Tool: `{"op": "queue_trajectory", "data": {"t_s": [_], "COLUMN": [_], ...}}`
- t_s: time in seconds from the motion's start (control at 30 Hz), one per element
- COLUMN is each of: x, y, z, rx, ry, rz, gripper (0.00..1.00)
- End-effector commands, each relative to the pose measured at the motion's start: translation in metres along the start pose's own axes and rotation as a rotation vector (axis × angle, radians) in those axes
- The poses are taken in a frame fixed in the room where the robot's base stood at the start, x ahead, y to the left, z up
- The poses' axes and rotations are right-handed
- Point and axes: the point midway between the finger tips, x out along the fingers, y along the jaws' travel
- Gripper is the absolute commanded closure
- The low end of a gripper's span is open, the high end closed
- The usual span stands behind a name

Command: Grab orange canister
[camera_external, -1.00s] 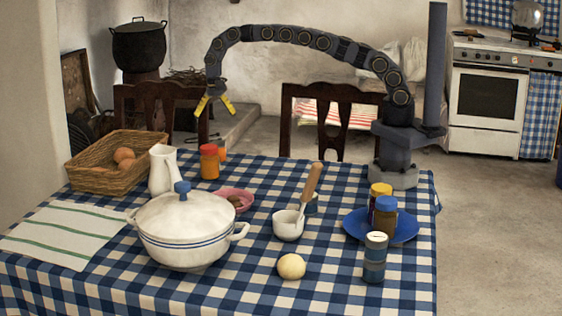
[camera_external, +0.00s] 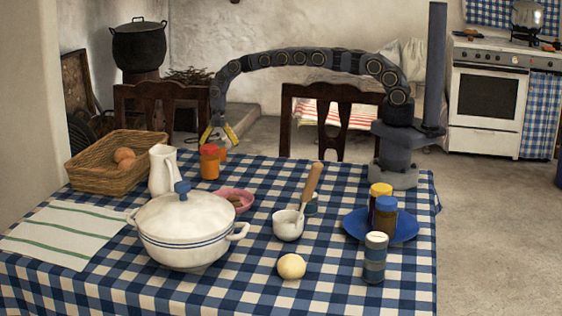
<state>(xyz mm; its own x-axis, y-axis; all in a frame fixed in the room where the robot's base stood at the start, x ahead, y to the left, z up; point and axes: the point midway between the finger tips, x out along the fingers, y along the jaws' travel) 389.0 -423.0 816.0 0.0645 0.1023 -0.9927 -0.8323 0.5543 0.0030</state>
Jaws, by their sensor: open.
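An orange canister (camera_external: 209,168) with a red-orange lid stands upright on the checked tablecloth, just right of the white pitcher (camera_external: 162,172). A second, smaller orange object (camera_external: 222,155) shows just behind and to its right, partly hidden. My gripper (camera_external: 220,143) points down with its yellow fingers spread and nothing visible between them. Its fingers overlap the top of the canister and the orange object behind in the picture. I cannot tell whether they touch either one.
A wicker basket (camera_external: 98,178) with brown eggs stands left of the pitcher. A white lidded pot (camera_external: 185,245) and a pink bowl (camera_external: 246,205) are in front. Jars stand at the blue plate (camera_external: 354,226) on the right. A chair back (camera_external: 335,95) rises behind the table.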

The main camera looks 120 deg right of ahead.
Motion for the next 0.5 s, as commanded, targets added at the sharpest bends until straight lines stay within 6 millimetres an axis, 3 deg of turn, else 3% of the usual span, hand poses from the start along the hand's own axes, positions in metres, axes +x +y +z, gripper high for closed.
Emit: {"op": "queue_trajectory", "data": {"t_s": [0.1,0.33,0.5], "x": [0.0143,0.0156,0.0157], "y": [-0.0007,-0.0014,-0.0013], "z": [-0.0015,-0.0008,-0.0008], "rx": [0.003,0.001,0.001], "ry": [0.001,0.001,0.001], "rz": [-0.003,-0.005,-0.004], "gripper": [0.13,0.13,0.80]}}
